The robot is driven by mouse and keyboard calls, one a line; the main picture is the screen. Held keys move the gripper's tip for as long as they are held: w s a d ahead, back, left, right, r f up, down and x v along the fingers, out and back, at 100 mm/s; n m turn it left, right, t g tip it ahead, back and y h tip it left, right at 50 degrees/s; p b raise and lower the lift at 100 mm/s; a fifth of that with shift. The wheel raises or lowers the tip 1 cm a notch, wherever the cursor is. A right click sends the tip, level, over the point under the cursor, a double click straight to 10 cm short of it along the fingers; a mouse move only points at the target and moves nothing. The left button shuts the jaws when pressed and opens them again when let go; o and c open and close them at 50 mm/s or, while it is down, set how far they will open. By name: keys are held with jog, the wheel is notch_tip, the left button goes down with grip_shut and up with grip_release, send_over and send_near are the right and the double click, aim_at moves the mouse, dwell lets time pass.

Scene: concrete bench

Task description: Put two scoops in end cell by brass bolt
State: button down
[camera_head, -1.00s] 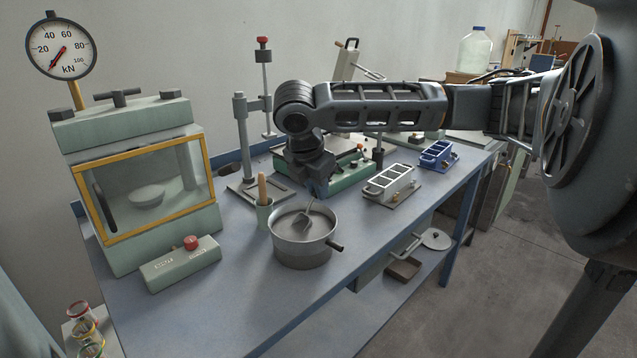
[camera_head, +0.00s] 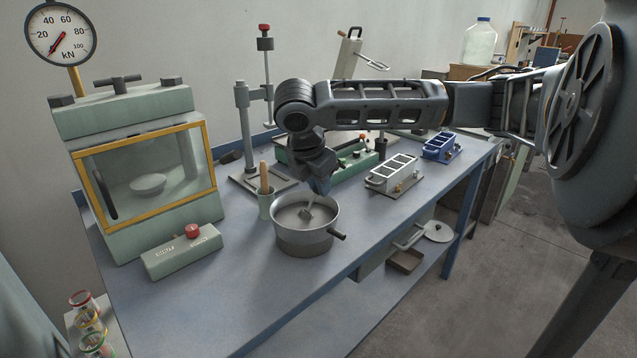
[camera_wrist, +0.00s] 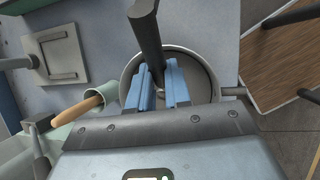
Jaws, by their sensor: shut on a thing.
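My gripper (camera_head: 319,187) points down over a round metal pan (camera_head: 305,238) of grey mix. Its blue fingers (camera_wrist: 158,88) are shut on the dark handle of a scoop (camera_wrist: 147,35). The scoop's head (camera_head: 307,213) is in the pan, at the mix; how deep it sits I cannot tell. A grey mould (camera_head: 372,183) with a row of open cells stands to the right on a plate. A blue mould (camera_head: 428,153) stands behind it. Small brass-coloured fittings show on the grey mould's near side, too small to identify surely. The cells' contents are unclear.
A green cup with a wooden-handled tool (camera_head: 265,205) stands just left of the pan. A press with a yellow-framed window (camera_head: 150,185) and a control box (camera_head: 182,252) are at left. A stand (camera_head: 247,140) is behind. The bench front (camera_head: 270,300) is clear.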

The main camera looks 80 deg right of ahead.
jog(key=shift+w+d+r+y+p, duration=0.15)
jog(key=shift+r+y+p, duration=0.25)
jog(key=shift+r+p, duration=0.45)
jog(key=shift+s+d+r+t+y+p, duration=0.2)
jog(key=shift+r+t+p, duration=0.1)
jog(key=shift+r, duration=0.2)
jog(key=shift+s+d+r+t+y+p, duration=0.2)
jog(key=shift+r+p, duration=0.1)
jog(key=shift+r, duration=0.2)
jog(key=shift+s+d+r+t+y+p, duration=0.4)
jog(key=shift+s+d+r+y+p, duration=0.15)
jog(key=shift+y+p, duration=0.2)
jog(key=shift+s+d+r+m+t+y+p, duration=0.35)
jog(key=shift+d+r+t+y+p, duration=0.2)
jog(key=shift+t+y+p, duration=0.45)
jog(key=shift+s+d+y, duration=0.15)
jog(key=shift+d+y, duration=0.05)
jog(key=shift+y, duration=0.35)
